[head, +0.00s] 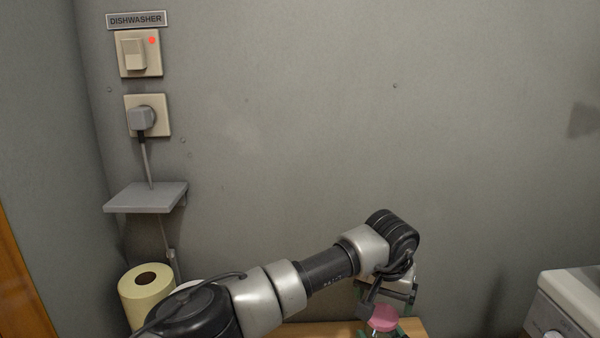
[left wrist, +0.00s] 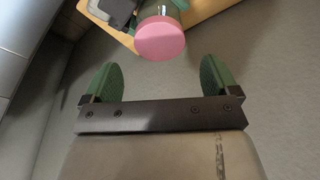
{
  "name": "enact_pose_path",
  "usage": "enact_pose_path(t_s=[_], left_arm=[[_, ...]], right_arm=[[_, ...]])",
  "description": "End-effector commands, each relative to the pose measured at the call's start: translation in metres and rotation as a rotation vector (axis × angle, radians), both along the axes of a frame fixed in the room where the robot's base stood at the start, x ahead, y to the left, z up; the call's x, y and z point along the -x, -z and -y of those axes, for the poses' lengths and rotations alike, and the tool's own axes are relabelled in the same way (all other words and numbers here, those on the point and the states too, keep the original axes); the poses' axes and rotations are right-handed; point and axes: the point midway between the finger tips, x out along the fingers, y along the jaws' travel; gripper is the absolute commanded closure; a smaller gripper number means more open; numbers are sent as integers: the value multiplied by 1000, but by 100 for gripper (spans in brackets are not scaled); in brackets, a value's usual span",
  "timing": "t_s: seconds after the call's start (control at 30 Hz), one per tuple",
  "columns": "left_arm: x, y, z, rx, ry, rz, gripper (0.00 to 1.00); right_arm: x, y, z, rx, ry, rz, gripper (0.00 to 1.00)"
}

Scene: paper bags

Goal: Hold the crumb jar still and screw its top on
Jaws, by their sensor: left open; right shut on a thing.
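The pink round top (head: 383,318) shows at the bottom edge of the head view, below my left gripper (head: 388,303). In the left wrist view the pink top (left wrist: 160,38) sits at the end of the crumb jar (left wrist: 157,10), whose body is mostly hidden or cut off; I cannot tell how tightly it sits. My left gripper (left wrist: 158,70) is open and empty, its green fingers apart and short of the top. My right gripper (head: 382,334) is low at the frame edge, its green fingers at both sides of the jar, shut on it.
A wooden counter (head: 310,329) lies under the arm. A paper roll (head: 146,296) stands at left, below a small grey shelf (head: 146,197) with a plugged-in cable (head: 146,160). A white appliance (head: 572,300) is at right.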

Motion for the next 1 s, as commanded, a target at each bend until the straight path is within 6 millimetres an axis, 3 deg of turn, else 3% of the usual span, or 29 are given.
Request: enact_pose_path(t_s=[0.1,0.4,1.0], left_arm=[[-3,19,2,0,-2,-5,11],[-11,52,7,1,-1,-3,11],[-13,60,7,3,-1,-2,11]], right_arm=[[0,1,0,0,0,-1,65],[0,1,0,1,0,-2,65],[0,1,0,0,0,-2,65]])
